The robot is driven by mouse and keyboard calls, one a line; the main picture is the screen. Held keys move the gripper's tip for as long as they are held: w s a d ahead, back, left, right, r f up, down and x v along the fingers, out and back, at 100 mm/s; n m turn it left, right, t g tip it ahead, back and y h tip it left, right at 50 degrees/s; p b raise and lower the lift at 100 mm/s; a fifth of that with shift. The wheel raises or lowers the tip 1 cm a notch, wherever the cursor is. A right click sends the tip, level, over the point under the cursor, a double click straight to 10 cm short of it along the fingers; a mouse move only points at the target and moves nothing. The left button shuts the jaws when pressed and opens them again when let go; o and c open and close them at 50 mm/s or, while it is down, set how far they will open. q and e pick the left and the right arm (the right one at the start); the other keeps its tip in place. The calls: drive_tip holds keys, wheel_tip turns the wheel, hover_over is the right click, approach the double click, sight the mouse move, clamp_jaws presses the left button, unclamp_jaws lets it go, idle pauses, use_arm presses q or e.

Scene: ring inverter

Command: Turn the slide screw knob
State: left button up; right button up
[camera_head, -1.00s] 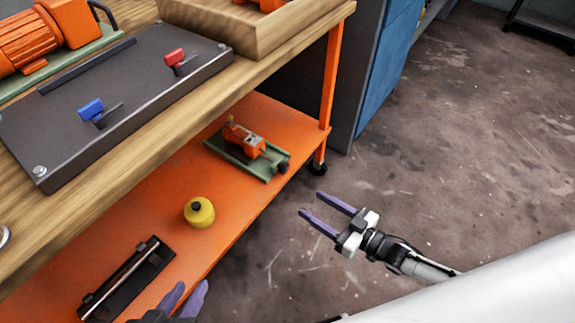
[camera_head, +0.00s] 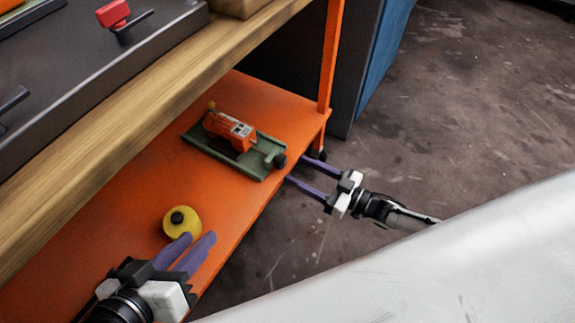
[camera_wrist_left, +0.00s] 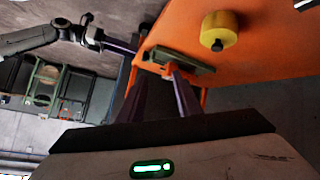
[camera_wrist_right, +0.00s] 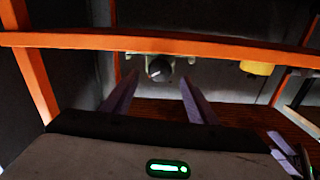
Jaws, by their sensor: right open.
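The slide screw knob (camera_head: 280,161) is a small dark round knob on the end of a green slide base (camera_head: 200,139) carrying an orange block (camera_head: 232,131). It stands on the orange lower shelf near its right edge. My right gripper (camera_head: 297,169) is open and empty, fingertips just right of the knob, apart from it. In the right wrist view the knob (camera_wrist_right: 158,68) shows ahead between the spread fingers. My left gripper (camera_head: 200,238) is open and empty near the yellow container. In the left wrist view the green base (camera_wrist_left: 180,60) shows beyond its fingers.
The yellow container (camera_head: 182,222) stands on the orange shelf (camera_head: 130,195). The wooden tabletop (camera_head: 150,103) overhangs the shelf at the left. An orange post (camera_head: 331,50) rises at the shelf corner behind my right fingers. The floor (camera_head: 450,110) at the right is clear.

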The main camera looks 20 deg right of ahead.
sight(284, 163)
drive_tip(key=shift+b+x, duration=0.45)
drive_tip(key=shift+x, duration=1.95)
drive_tip(key=shift+c, duration=0.3)
drive_tip(key=c, duration=1)
drive_tip(key=n, duration=0.5)
drive_tip(key=shift+s+n, duration=0.1)
drive_tip(key=shift+n, duration=0.2)
